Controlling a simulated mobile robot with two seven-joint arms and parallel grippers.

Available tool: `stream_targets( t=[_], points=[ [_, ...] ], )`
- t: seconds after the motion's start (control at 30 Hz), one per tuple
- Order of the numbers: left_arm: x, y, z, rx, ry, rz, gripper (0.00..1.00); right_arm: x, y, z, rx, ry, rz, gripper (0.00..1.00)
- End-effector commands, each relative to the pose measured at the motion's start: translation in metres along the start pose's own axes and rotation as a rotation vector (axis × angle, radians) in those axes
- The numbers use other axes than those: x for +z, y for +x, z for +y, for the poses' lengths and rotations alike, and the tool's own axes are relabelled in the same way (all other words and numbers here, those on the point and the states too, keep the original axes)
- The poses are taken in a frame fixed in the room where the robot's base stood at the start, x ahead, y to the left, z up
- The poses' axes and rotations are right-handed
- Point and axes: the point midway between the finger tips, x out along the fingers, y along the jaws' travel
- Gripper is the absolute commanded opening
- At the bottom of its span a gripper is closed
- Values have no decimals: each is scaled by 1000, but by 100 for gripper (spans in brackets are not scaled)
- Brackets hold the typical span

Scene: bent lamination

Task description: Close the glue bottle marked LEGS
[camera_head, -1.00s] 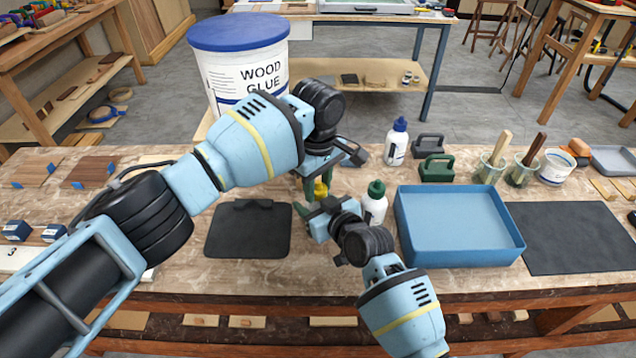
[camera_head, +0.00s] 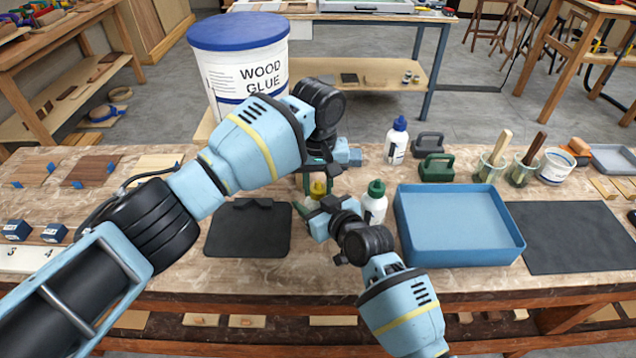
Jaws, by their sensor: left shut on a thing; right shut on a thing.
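A glue bottle with a yellow cap (camera_head: 318,188) stands upright near the middle of the bench, mostly hidden by my grippers. My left gripper (camera_head: 318,177) points down over it, shut on the cap; its fingertips are partly hidden. My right gripper (camera_head: 309,208) comes from the front right and is shut on the bottle's body, low down. A white bottle with a green cap (camera_head: 375,203) stands just to the right. A white bottle with a blue cap (camera_head: 397,141) stands farther back. I cannot read the word LEGS on any bottle.
A blue tray (camera_head: 460,250) lies right of the bottles, with a dark mat (camera_head: 575,238) beyond it. A black board (camera_head: 248,230) lies on the left. Green (camera_head: 437,168) and dark grey (camera_head: 429,142) handled blocks and brush jars (camera_head: 490,167) stand behind the tray.

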Motion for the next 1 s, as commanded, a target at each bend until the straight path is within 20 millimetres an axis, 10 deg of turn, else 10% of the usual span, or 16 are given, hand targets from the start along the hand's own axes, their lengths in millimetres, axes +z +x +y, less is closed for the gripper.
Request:
stream_targets(
  t=[0.47, 0.5, 0.63, 1.0],
  points=[
    [0, 1, -1, -1, 130, -2, 3, 1, 0, 1, 1, 1, -2, 0],
    [0, 1, -1, -1, 130, -2, 33, 1, 0, 1, 1, 1, -2, 0],
    [0, 1, 0, -1, 129, -2, 50, 1, 0, 1, 1, 1, -2, 0],
    [0, -3, 0, 1, 128, 0, 52, 1, 0, 1, 1, 0, -2, 0]
  ],
)
